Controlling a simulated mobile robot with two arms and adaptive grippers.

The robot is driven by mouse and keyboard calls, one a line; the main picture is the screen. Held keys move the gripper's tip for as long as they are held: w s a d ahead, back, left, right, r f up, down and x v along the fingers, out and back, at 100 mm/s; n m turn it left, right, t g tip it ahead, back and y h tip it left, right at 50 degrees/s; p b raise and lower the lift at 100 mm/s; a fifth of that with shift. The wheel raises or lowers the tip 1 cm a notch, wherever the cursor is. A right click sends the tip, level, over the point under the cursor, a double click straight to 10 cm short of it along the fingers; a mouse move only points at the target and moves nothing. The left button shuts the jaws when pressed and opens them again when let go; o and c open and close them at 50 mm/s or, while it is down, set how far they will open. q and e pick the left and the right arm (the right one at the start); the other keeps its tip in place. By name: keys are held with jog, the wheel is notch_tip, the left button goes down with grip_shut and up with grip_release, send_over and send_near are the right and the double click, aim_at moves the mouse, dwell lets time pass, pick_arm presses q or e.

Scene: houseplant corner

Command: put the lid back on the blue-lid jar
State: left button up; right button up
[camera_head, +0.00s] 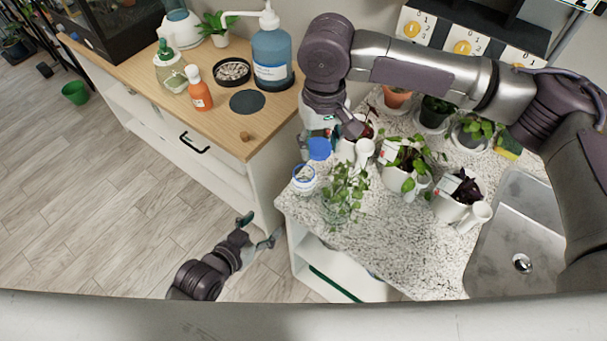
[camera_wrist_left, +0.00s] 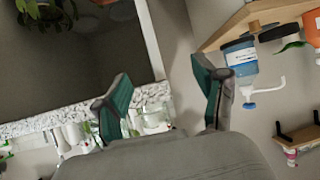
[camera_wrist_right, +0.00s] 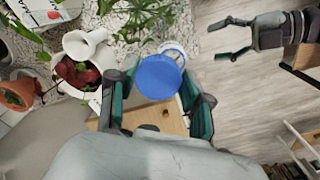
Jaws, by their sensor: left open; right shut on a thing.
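The blue lid (camera_head: 319,149) is held in my right gripper (camera_head: 322,134), which is shut on it above the left edge of the speckled counter. In the right wrist view the blue lid (camera_wrist_right: 158,77) sits between the green fingertips and partly covers the jar. The jar (camera_head: 304,180) stands uncovered at the counter's left corner, with pale contents; its rim also shows in the right wrist view (camera_wrist_right: 174,50). The lid is up and slightly right of the jar in the head view, apart from it. My left gripper (camera_head: 261,227) is open and empty, left of the counter.
A leafy cutting in a glass (camera_head: 341,205) stands close beside the jar. Potted plants (camera_head: 403,164) and a white watering can (camera_head: 364,155) crowd the counter near my right gripper. A sink (camera_head: 520,235) is at right. The wooden cabinet (camera_head: 225,125) carries bottles.

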pick_arm(q)
jog(key=m+h, duration=0.1)
jog(key=h, duration=0.1)
send_near(296, 189)
jog(key=shift+w+d+f+t+p, duration=0.2)
jog(key=shift+d+f+t+p, duration=0.15)
jog(key=shift+f+t, duration=0.1)
pick_arm(e)
jog(key=a, duration=0.3)
jog(key=shift+w+r+n, duration=0.15)
jog(key=shift+r+n, duration=0.05)
jog(key=shift+n, duration=0.2)
pick_arm(q)
jog(key=x, duration=1.2)
jog(key=shift+d, duration=0.1)
grip_shut()
pick_arm(e)
send_over(305, 163)
jog(key=s, duration=0.2)
jog(key=shift+s+f, duration=0.2)
jog(key=shift+f, duration=2.35)
jog(key=shift+f, duration=0.85)
